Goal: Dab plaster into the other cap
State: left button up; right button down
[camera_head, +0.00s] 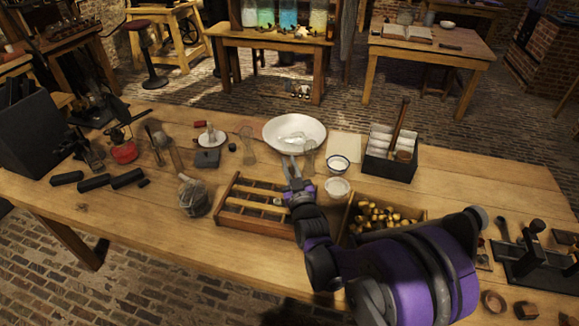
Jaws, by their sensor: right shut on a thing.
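My right gripper (291,168) reaches in from the right over the back of the wooden rack (228,221). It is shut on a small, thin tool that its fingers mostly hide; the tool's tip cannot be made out. A small pale round piece (278,201), possibly a cap, sits in the rack just left of my wrist. A small white bowl (337,187) with pale contents, possibly plaster, stands right of the gripper. A blue-rimmed bowl (338,162) stands behind it. My left gripper is not in view.
A wide white basin (294,133) stands behind the gripper. A box (424,203) of brass-coloured pieces lies under my right forearm. A dark caddy (389,168) with an upright wooden handle stands to the right. A glass jar (193,198) stands left of the rack.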

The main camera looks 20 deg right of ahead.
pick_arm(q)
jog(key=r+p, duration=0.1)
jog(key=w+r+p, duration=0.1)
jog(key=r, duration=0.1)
pick_arm(e)
notch_tip(320, 180, up, 4)
jog(key=shift+r, duration=0.15)
dwell(0.6)
jog(key=w+a+f+n+y, duration=0.1)
jog(key=w+a+f, duration=0.2)
jog(key=f, duration=0.1)
jog(key=shift+w+f+y, duration=0.15)
jog(key=shift+f+y, duration=0.15)
jog(key=shift+f, duration=0.1)
dwell(0.4)
